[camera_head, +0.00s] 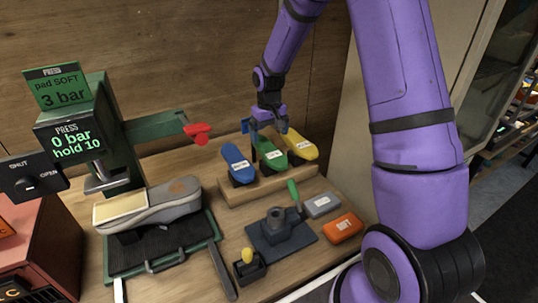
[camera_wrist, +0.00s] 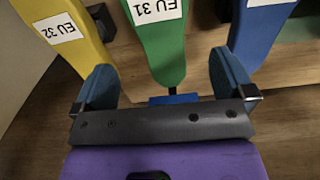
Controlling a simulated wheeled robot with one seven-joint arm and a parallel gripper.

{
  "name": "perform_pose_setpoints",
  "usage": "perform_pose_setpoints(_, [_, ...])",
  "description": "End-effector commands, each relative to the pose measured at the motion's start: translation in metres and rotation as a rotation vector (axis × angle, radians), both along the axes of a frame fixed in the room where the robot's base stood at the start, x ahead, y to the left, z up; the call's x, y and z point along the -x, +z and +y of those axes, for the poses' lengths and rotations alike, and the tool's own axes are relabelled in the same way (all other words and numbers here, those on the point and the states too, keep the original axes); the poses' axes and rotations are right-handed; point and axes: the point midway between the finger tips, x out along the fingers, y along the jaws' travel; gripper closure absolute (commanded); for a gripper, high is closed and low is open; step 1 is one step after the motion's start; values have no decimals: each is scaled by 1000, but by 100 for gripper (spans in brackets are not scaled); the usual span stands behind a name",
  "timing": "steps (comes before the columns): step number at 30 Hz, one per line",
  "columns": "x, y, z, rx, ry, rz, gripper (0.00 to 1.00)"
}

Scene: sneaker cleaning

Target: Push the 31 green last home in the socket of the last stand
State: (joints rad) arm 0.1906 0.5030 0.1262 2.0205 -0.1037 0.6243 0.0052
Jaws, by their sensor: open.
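The green last (camera_head: 269,152), labelled EU 31 in the wrist view (camera_wrist: 160,45), stands tilted on the wooden rack (camera_head: 262,188) between a blue last (camera_head: 236,164) and a yellow last (camera_head: 300,146). My gripper (camera_head: 268,128) is open and empty behind the rack. In the wrist view the narrow end of the green last shows ahead of and between my gripper's two blue fingers (camera_wrist: 162,68). I cannot tell whether they touch it. A dark stand with a raised middle (camera_head: 277,222), perhaps the last stand, is on the table in front of the rack; nothing sits on it.
A press (camera_head: 110,150) with a sneaker (camera_head: 150,205) under it stands at left. A green-handled tool (camera_head: 294,192), a grey block (camera_head: 323,204), an orange box (camera_head: 343,228) and a small black holder (camera_head: 248,268) surround the dark stand. The wooden wall is close behind.

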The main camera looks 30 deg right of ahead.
Motion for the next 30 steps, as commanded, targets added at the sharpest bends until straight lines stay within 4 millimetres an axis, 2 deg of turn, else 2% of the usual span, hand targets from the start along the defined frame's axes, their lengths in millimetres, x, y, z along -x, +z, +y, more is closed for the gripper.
perform_pose_setpoints(8, [2,-20,1,0,1,2,0])
perform_pose_setpoints(18, [5,-62,3,0,1,1,0])
perform_pose_setpoints(30, [5,-66,2,0,1,-1,0])
